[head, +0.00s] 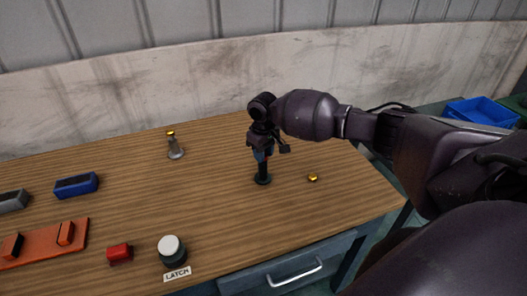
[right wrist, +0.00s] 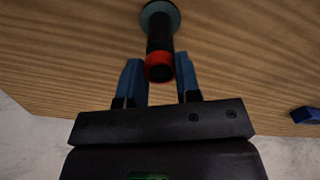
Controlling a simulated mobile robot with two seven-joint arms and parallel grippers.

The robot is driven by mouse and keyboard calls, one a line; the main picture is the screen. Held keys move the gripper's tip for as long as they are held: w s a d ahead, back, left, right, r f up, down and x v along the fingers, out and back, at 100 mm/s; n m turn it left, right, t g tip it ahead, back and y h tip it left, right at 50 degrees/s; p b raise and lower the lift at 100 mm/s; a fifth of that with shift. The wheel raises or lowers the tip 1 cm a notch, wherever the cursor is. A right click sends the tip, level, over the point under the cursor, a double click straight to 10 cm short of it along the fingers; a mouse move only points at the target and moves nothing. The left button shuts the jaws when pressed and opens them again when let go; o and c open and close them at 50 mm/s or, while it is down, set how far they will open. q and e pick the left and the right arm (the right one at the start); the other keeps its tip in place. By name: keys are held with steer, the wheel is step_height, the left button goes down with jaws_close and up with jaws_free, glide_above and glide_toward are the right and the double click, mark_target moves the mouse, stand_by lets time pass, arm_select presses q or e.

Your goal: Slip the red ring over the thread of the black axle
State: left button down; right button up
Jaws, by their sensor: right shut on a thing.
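The black axle (head: 263,175) stands upright on the table, right of the middle in the head view. It also shows at the top of the right wrist view (right wrist: 159,36), with its round green foot beyond it. My right gripper (head: 262,153) is directly above the axle, pointing down. In the right wrist view, its blue fingers (right wrist: 160,72) are shut on the red ring (right wrist: 159,60), which lines up with the axle's near end. I cannot tell whether the ring is around the thread or just above it. The ring is hidden in the head view. My left gripper is not in view.
A small yellow part (head: 313,177) lies right of the axle.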

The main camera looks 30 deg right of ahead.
steer(key=o, duration=1)
steer(key=shift+c, duration=0.2)
steer(key=shift+r, duration=0.1)
step_height(320, 180, up, 11)
steer(key=shift+f, duration=0.2)
